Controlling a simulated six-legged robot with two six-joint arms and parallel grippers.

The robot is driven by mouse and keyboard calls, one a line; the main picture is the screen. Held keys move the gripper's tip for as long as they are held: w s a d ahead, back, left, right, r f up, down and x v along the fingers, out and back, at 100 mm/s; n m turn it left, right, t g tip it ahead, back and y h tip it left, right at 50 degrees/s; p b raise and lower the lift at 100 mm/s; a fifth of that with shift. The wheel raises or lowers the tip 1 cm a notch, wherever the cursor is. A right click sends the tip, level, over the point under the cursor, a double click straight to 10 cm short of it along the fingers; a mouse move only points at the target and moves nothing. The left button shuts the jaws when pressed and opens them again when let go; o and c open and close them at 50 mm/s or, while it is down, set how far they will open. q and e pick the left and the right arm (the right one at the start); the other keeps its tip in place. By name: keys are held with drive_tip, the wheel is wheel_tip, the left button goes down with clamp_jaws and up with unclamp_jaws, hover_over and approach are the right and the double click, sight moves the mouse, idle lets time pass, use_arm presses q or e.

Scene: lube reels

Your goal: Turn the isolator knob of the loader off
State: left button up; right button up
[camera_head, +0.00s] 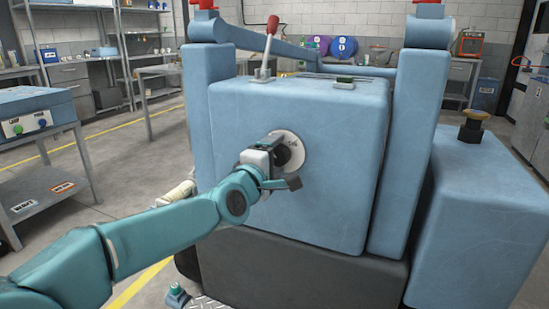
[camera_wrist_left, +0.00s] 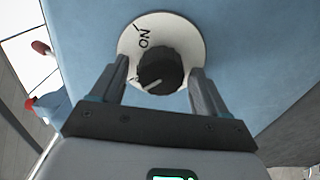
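The isolator knob (camera_wrist_left: 160,71) is black and round with a pale pointer mark, set on a white round plate (camera_wrist_left: 192,36) on the blue loader (camera_head: 330,130). In the left wrist view the word ON shows on the plate, and the pointer is turned to the lower left, away from ON. My left gripper (camera_wrist_left: 160,85) is open, with one finger on each side of the knob and a gap visible beside it. In the head view the gripper (camera_head: 284,160) partly hides the knob and plate. My right gripper is not in view.
A red-handled lever (camera_head: 268,48) rises from the loader's top. A black and brown mushroom-shaped knob (camera_head: 473,124) stands on the blue block at the right. Floor between bench and loader is open.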

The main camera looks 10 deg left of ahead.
use_arm(q)
drive_tip(key=shift+s, duration=0.1)
drive_tip(key=s+a, duration=0.3)
drive_tip(key=s, duration=1.2)
drive_tip(key=shift+s+p, duration=0.4)
